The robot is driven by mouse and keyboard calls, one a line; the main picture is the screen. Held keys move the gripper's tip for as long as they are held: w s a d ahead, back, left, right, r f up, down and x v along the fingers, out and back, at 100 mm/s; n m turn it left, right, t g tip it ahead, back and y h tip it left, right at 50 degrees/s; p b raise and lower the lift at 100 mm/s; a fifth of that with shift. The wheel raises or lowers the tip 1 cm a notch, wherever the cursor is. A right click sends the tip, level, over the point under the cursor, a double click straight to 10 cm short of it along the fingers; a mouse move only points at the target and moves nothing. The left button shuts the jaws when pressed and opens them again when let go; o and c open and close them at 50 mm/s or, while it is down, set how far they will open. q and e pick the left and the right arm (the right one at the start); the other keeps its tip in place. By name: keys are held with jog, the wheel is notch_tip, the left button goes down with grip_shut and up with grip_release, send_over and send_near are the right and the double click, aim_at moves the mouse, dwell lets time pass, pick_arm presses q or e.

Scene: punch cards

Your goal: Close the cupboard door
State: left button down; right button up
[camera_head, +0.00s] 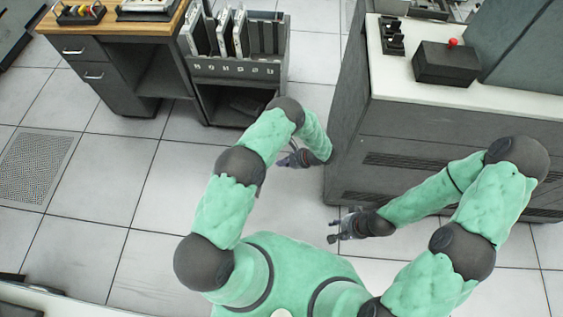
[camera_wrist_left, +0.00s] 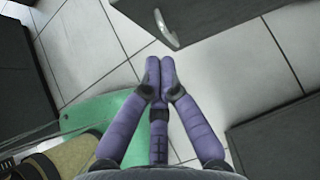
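The cupboard (camera_head: 196,96) is a dark grey unit with a card rack on top. Its lower front is open and shows a dark inside. In the left wrist view, a dark panel with a pale handle (camera_wrist_left: 165,27), seemingly the door (camera_wrist_left: 210,12), lies ahead of the fingertips, apart from them. I cannot make out the door clearly in the head view. My left gripper (camera_head: 291,160) is low in front of the cupboard; in the wrist view its purple fingers (camera_wrist_left: 160,78) are together with nothing between them. My right gripper (camera_head: 342,227) is beside the right-hand cabinet; its finger opening is unclear.
A large grey cabinet (camera_head: 440,131) with a white top stands close on the right, near both grippers. A wooden-topped desk (camera_head: 115,24) with drawers adjoins the cupboard on the left. The tiled floor (camera_head: 115,175) at left is clear.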

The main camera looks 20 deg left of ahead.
pick_arm(q)
jog(key=shift+s+a+f+b, duration=0.15)
jog(key=shift+a+f+b, duration=0.3)
jog(key=shift+a+f, duration=0.8)
jog(key=shift+s+a+f+b, duration=0.15)
jog(key=shift+a+f+b, duration=0.35)
jog(key=shift+a, duration=1.3)
jog(key=shift+s+a+f+b, duration=0.15)
jog(key=shift+a+f+b, duration=0.3)
jog(key=shift+a+f, duration=0.8)
jog(key=shift+a+r, duration=0.3)
jog(key=shift+r, duration=0.05)
